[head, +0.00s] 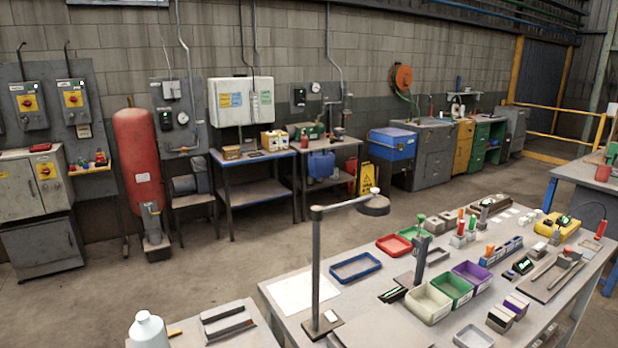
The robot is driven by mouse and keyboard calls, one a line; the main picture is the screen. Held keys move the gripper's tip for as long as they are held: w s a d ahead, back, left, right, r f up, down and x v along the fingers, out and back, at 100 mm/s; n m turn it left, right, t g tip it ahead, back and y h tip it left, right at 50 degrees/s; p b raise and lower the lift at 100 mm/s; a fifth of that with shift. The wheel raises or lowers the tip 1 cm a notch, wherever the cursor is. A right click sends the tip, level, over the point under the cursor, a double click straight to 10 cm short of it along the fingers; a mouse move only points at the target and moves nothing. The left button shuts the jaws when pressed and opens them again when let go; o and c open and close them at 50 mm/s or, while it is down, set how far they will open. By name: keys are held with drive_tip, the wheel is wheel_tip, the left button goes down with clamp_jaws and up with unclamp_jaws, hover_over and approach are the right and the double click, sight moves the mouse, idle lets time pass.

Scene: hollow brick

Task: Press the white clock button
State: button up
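I cannot pick out a white clock button for certain. A small round white dial (183,118) sits on a grey wall panel, just right of the red tank. A second round white dial (315,87) sits on another grey wall panel, right of the white wall cabinet. Both are too small to tell whether they are clocks, gauges or buttons. My gripper is not in view.
A worktable (285,292) with trays, bins and tools fills the front right, with a tall lamp stand (317,260) at its left. A red tank (138,160) and side benches (250,160) line the wall. The floor (210,265) between is clear.

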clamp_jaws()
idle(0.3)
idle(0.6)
